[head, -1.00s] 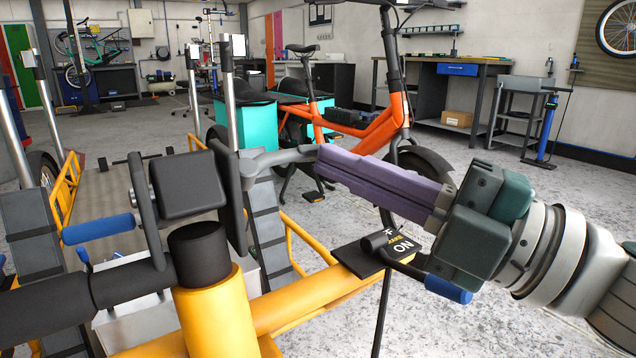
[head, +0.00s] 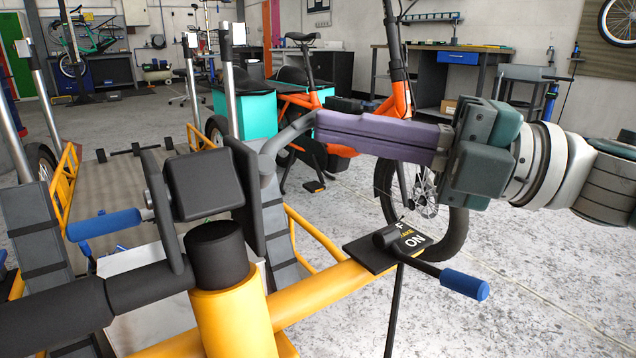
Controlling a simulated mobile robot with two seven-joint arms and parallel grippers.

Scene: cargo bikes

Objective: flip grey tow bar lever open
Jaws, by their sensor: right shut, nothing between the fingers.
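The grey tow bar lever (head: 284,140) is a bent arm on the right side of the black clamp block (head: 203,183), which sits above the yellow post (head: 235,310). The lever slants up to the right. My right gripper (head: 318,128) comes in from the right with its purple fingers shut and empty. Its fingertips are at the lever's upper end and seem to touch it; the exact contact is hard to tell. My left gripper is not in view.
A blue-handled lever (head: 465,284) with a black ON plate (head: 385,252) sits on the yellow tube (head: 320,294). Another blue handle (head: 103,224) sticks out left of the clamp. An orange cargo bike (head: 395,105) stands behind. Floor at right is clear.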

